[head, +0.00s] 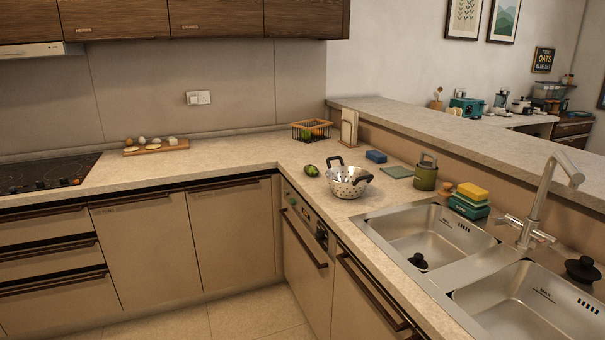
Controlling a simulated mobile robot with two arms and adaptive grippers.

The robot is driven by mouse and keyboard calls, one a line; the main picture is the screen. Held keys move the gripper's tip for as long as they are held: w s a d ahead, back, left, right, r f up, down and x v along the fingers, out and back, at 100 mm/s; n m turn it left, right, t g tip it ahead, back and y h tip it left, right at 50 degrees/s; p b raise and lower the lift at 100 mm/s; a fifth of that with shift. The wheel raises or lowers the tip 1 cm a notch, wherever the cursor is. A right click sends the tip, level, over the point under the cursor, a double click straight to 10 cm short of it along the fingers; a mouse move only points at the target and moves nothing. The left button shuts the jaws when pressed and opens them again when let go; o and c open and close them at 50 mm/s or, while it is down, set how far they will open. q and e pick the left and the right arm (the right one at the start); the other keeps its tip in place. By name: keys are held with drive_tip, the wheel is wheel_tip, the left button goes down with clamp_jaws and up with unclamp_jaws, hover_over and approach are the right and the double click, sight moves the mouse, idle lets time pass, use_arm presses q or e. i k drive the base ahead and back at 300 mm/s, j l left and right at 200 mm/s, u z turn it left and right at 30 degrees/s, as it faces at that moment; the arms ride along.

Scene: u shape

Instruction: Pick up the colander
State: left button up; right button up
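The colander (345,188) is a light bowl with dark speckle-like holes and two dark handles. It stands upright on the counter, left of the sink and near the counter's front edge. One handle points up at its left, the other to its right. Something pale or shiny seems to lie inside it, but I cannot tell what. Neither of my grippers shows in the head view.
A green avocado-like item (311,170) lies just left of the colander. The double sink (440,262) is at right. The left counter (225,165) has free room.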

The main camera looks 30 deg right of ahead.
sight(348, 179)
drive_tip(key=i+z, duration=0.2)
drive_tip(key=i, duration=0.4)
drive_tip(key=i+j+z, duration=0.2)
drive_tip(key=i, duration=0.4)
drive_tip(key=i+z, duration=0.2)
drive_tip(key=i, duration=0.4)
